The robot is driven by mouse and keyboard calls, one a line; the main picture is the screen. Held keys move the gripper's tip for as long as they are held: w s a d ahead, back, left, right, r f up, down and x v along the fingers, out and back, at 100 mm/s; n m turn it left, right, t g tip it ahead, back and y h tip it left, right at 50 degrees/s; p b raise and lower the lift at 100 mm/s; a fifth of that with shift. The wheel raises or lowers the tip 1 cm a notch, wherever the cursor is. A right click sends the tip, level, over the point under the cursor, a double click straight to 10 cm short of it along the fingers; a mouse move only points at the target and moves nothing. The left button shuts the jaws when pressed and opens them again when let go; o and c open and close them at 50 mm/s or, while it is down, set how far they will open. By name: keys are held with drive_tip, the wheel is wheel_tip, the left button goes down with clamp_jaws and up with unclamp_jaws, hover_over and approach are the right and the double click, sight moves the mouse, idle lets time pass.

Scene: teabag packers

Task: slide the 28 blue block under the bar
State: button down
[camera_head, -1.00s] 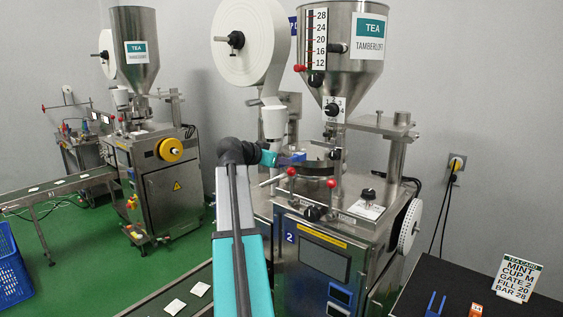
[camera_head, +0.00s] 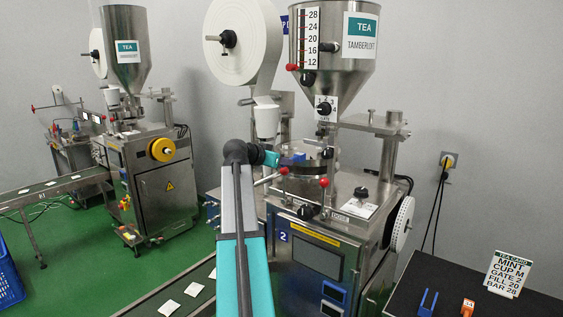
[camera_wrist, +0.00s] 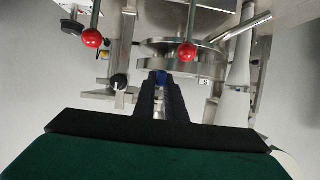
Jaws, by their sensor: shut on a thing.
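My gripper (camera_wrist: 161,82) is shut on the blue block (camera_wrist: 162,77), which shows between the dark fingers in the wrist view; its number cannot be read. In the head view the blue block (camera_head: 299,156) is at the upper work area of the near tea machine, just right of the teal wrist. In the wrist view the fingers point at a round steel disc (camera_wrist: 190,65), with the block in front of its edge. Whether they touch is unclear. I cannot tell for certain which part is the bar, or whether the block is under it.
Levers with red knobs (camera_head: 323,183) stand close to my gripper; a red knob (camera_wrist: 91,38) also shows in the wrist view. A hopper (camera_head: 332,50) hangs above. A dark table (camera_head: 400,290) at right holds a blue fork-shaped piece (camera_head: 427,303), an orange block (camera_head: 467,307) and a card (camera_head: 507,275) reading BAR 28.

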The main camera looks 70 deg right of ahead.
sight(295, 156)
drive_tip(key=shift+x, duration=1)
drive_tip(key=shift+s+d+b, duration=0.25)
drive_tip(key=shift+d+b, duration=0.1)
drive_tip(key=shift+d, duration=0.7)
drive_tip(key=shift+s+d+b, duration=0.3)
drive_tip(key=shift+d+b, duration=0.05)
drive_tip(key=shift+d, duration=0.75)
drive_tip(key=shift+s+d+b, duration=0.25)
drive_tip(key=shift+d+b, duration=0.1)
drive_tip(key=shift+d, duration=0.7)
drive_tip(key=c, duration=1.7)
unclamp_jaws()
drive_tip(key=shift+c, duration=0.2)
drive_tip(key=shift+a, duration=0.1)
drive_tip(key=b+v, duration=0.3)
drive_tip(key=v, duration=1)
drive_tip(key=shift+a+r, duration=0.2)
drive_tip(key=shift+a, duration=0.1)
